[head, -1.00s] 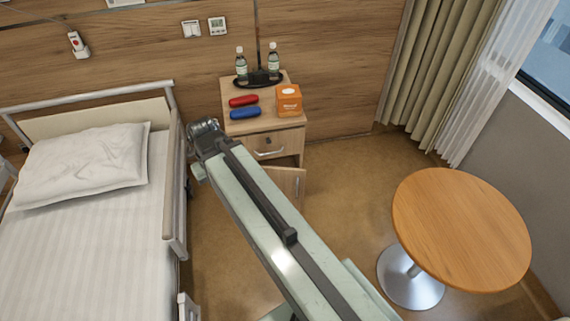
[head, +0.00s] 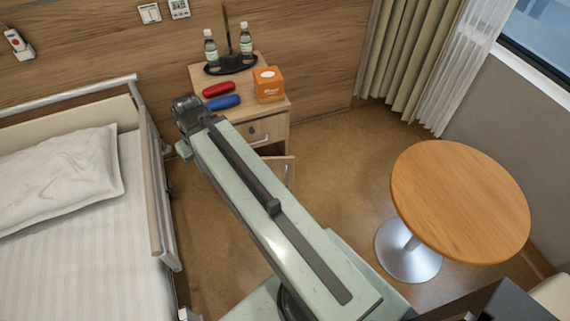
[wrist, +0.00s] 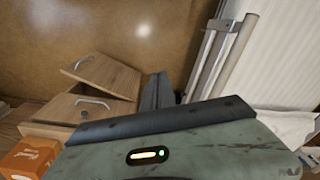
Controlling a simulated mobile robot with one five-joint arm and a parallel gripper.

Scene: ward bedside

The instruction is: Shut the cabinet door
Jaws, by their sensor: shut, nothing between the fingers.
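The bedside cabinet (head: 257,132) stands against the wood wall with a drawer above its door. The cabinet door (head: 290,170) stands open, its edge showing beside my arm, which hides the rest. In the wrist view the open door (wrist: 104,73) juts out from the cabinet beyond the drawer front (wrist: 72,109), with its handle visible. My gripper (wrist: 158,92) shows there as dark fingers, shut and empty, to the right of the door. I cannot tell if it touches the door. In the head view my gripper is hidden by the arm.
A bed with a rail (head: 155,190) stands left of my arm; the rail also shows in the wrist view (wrist: 225,62). Bottles, red and blue cases and an orange box (head: 269,85) sit on the cabinet top. A round table (head: 460,200) stands right. Floor between is clear.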

